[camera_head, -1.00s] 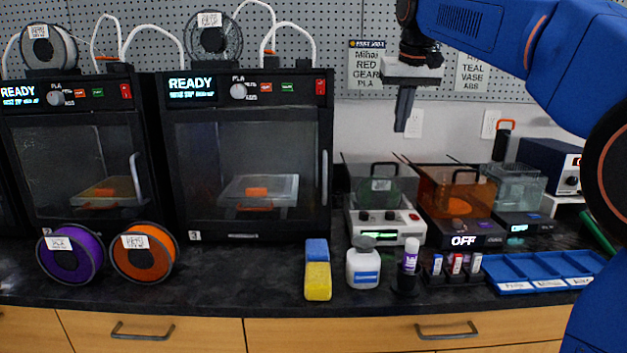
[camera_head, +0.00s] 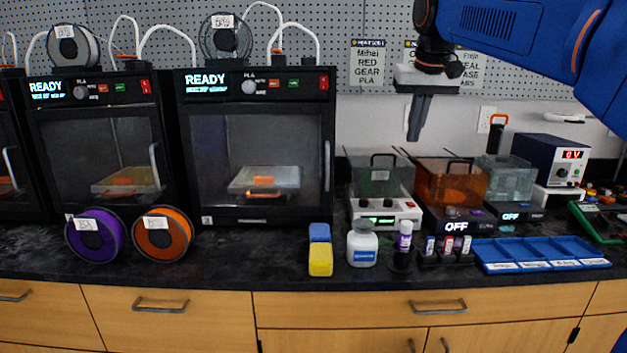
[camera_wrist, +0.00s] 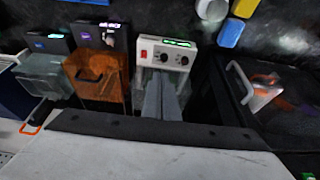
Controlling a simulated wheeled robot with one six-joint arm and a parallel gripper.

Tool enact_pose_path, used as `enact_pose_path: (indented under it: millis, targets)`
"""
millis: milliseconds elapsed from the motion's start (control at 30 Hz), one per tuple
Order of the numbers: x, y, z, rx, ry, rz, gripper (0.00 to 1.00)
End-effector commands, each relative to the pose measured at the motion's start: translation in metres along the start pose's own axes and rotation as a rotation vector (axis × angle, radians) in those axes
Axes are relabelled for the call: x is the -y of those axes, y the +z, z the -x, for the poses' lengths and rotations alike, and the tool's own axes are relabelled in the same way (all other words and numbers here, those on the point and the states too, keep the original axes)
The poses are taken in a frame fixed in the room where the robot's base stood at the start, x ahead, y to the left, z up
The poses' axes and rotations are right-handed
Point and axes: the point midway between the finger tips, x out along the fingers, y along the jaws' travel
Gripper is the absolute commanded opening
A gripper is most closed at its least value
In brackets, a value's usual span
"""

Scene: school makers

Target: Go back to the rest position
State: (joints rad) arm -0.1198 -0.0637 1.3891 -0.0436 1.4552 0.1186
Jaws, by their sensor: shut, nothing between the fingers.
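My gripper (camera_head: 418,118) hangs from my blue arm at the upper right of the head view. Its fingers point down and are shut with nothing between them. It is in the air in front of the wall, above the bench devices and touching none of them. In the wrist view the closed grey fingers (camera_wrist: 162,100) reach toward the white device with knobs (camera_wrist: 166,53).
Two printers (camera_head: 258,150) reading READY stand left on the dark bench (camera_head: 210,268). The air around my gripper is clear.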

Motion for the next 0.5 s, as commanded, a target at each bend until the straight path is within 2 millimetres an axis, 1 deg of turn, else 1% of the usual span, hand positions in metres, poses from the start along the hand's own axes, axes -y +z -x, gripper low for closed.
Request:
enact_pose_path:
  millis: [33,167,267,367,400,467,500]
  targets:
    - [-0.002,0.009,-0.001,-0.001,0.000,0.000,0.00]
    - [-0.008,0.032,-0.005,-0.004,0.000,0.001,0.00]
    - [-0.013,0.058,-0.011,-0.007,-0.001,0.002,0.00]
    - [-0.021,0.092,-0.021,-0.012,-0.001,0.002,0.00]
    - [-0.023,0.107,-0.025,-0.013,-0.001,0.003,0.00]
    - [-0.027,0.129,-0.034,-0.016,-0.001,0.004,0.00]
    - [-0.029,0.144,-0.039,-0.017,-0.002,0.005,0.00]
